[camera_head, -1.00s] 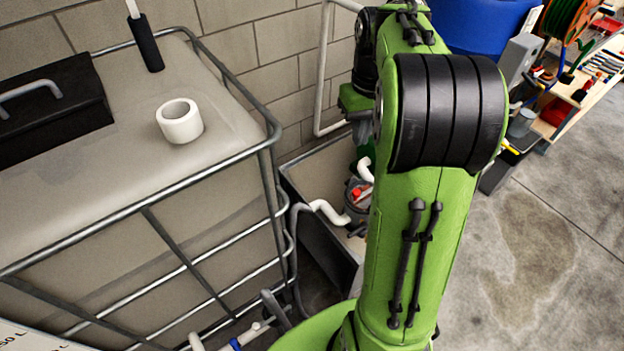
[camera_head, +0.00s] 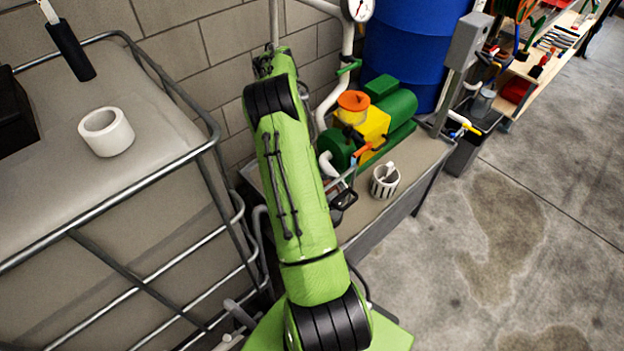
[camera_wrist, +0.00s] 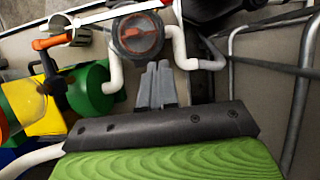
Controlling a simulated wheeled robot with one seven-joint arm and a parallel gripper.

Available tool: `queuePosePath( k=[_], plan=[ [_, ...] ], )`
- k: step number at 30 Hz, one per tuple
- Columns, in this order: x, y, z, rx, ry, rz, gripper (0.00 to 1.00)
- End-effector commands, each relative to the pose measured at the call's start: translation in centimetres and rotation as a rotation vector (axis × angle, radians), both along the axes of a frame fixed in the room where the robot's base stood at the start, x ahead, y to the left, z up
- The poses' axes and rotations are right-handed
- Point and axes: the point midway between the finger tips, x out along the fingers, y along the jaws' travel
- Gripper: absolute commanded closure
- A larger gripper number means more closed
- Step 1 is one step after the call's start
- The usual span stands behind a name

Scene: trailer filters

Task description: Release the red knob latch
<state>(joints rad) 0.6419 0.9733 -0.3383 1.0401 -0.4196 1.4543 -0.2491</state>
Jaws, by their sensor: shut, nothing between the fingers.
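The red knob (camera_wrist: 138,34) sits on the round dark lid of a filter housing (camera_wrist: 122,58) in the wrist view, with white pipes joining it at both sides. My gripper (camera_wrist: 157,66) points towards the housing, just below it in the picture. Its grey fingers are together and empty. The tips look apart from the knob, though the exact gap is hard to judge. In the head view my green arm covers the knob and most of my gripper.
A green and yellow pump (camera_head: 374,122) with an orange cap stands on the grey bench (camera_head: 420,150). A caged tank (camera_head: 110,200) stands at left with a white ring (camera_head: 106,132) on top. Floor at right is clear.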

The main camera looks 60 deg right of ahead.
Motion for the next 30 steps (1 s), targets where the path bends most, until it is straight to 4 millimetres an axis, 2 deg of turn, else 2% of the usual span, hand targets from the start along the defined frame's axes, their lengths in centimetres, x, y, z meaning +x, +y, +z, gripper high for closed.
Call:
queuePosePath(
  k=[13, 16, 21, 30],
  plan=[
    [-3.5, 0.9, -9.2, 0.001, 0.002, -0.001, 1.00],
    [-5.3, 1.3, -8.7, 0.001, 0.001, -0.003, 1.00],
    [-7.0, 1.7, -8.6, 0.001, 0.000, -0.001, 1.00],
    [-7.2, 1.7, -8.5, 0.001, -0.001, 0.001, 1.00]
  ],
)
